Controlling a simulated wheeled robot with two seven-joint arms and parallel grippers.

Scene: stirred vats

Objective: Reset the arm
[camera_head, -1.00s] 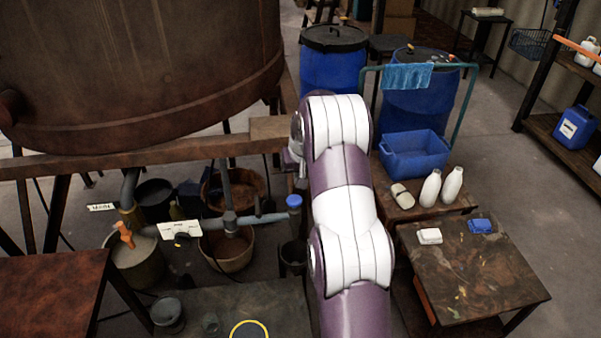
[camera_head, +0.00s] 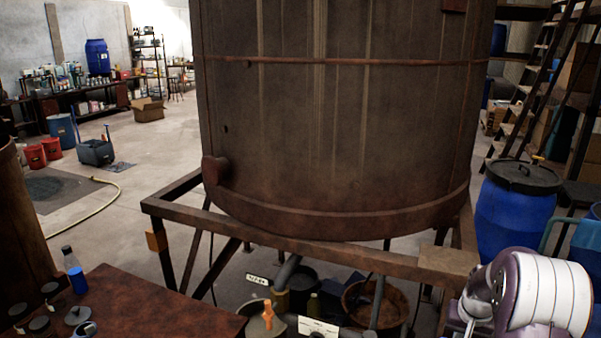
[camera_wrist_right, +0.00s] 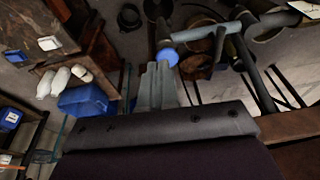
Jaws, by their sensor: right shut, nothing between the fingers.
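My right arm, white and purple, shows at the lower right of the head view, in front of the blue drums. In the right wrist view, the light grey fingers of my right gripper (camera_wrist_right: 157,85) are together with nothing between them. A round blue cap (camera_wrist_right: 166,57) shows just past the fingertips in that view; I cannot tell how far apart they are. My right fingertips cannot be made out in the head view. My left gripper is not in view.
A large rusty vat (camera_head: 335,120) on a brown frame (camera_head: 300,243) fills the middle. A blue drum (camera_head: 515,215) stands right of it. A reddish table (camera_head: 150,305) with small containers is at lower left. The wrist view shows a blue crate (camera_wrist_right: 84,102) and white bottles (camera_wrist_right: 60,82).

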